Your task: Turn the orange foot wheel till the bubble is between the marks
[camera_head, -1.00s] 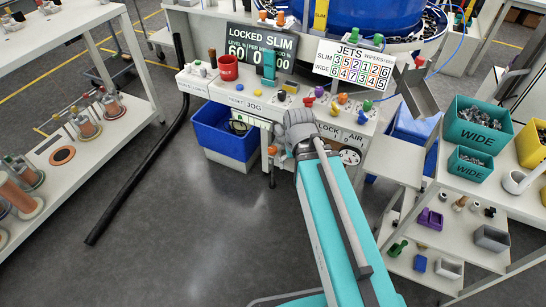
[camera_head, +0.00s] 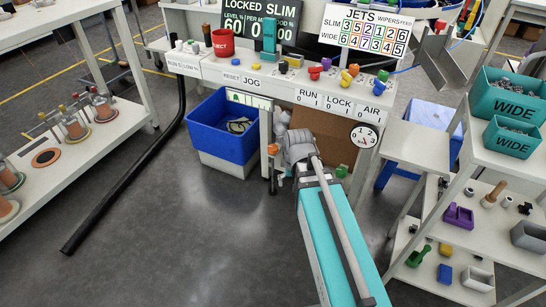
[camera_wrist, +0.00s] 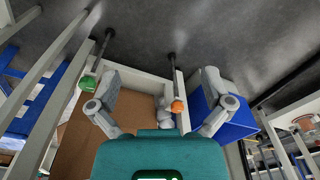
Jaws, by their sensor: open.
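The orange foot wheel (camera_head: 273,149) is on the bench's front-left leg. In the wrist view, the orange foot wheel (camera_wrist: 178,105) shows between my two spread fingers, nearer the right one, beyond the fingertips; I cannot tell the exact gap. My gripper (camera_head: 297,147) is under the bench, just right of the wheel in the head view. In the wrist view, my gripper (camera_wrist: 158,98) is open and empty. A pale strip with green marks (camera_head: 249,99), likely the level vial, is on the bench front; its bubble is too small to read.
A blue bin (camera_head: 222,132) stands left of the wheel; it also shows in the wrist view (camera_wrist: 225,112). A green foot wheel (camera_head: 341,171) is on the right leg. A brown panel (camera_head: 322,138) stands under the bench. Floor in front is clear.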

